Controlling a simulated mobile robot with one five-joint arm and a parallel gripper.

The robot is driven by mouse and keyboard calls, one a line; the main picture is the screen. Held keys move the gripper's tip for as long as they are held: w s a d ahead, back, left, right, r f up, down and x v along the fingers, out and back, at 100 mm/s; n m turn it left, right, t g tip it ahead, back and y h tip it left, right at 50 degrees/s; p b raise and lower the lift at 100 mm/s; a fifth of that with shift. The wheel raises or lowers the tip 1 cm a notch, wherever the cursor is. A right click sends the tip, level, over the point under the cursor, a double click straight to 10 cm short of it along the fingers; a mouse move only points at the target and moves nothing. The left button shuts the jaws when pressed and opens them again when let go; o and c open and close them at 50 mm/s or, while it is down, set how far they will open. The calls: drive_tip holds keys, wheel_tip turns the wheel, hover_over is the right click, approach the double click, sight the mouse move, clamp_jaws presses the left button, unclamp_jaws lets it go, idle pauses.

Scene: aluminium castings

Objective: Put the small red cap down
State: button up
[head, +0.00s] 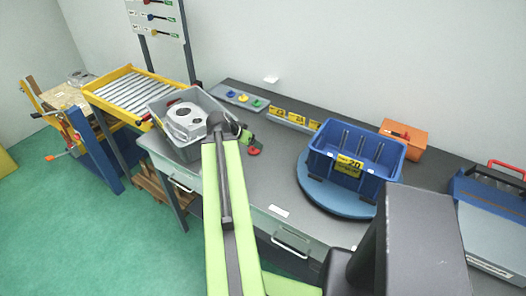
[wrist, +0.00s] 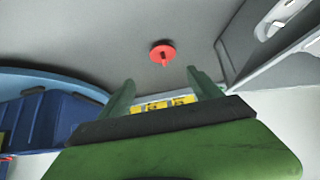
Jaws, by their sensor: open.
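The small red cap (head: 254,152) rests on the grey bench top, just right of the grey crate. In the wrist view the cap (wrist: 161,51) is a round red disc with a short stem, on bare grey surface. My gripper (head: 246,137) is at the bench beside the cap. In the wrist view my gripper's two green fingers (wrist: 160,76) are spread apart with nothing between them. The cap lies beyond the fingertips, with a visible gap to them.
A grey crate (head: 214,149) holding aluminium castings (head: 187,121) stands left of my gripper. A blue bin (head: 322,160) sits on a round blue turntable (head: 313,194) to the right. A tray with coloured caps (head: 228,95) and yellow labels (head: 296,117) are behind. Bench between is clear.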

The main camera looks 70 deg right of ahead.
sight(254, 149)
drive_tip(key=b+x, duration=0.1)
drive_tip(key=x, duration=0.2)
drive_tip(key=shift+a+f+b, duration=0.1)
drive_tip(key=shift+f+b, duration=0.1)
drive_tip(key=shift+b, duration=0.15)
drive_tip(key=shift+w+f, duration=0.1)
drive_tip(key=shift+f, duration=0.15)
drive_tip(key=shift+w, duration=0.15)
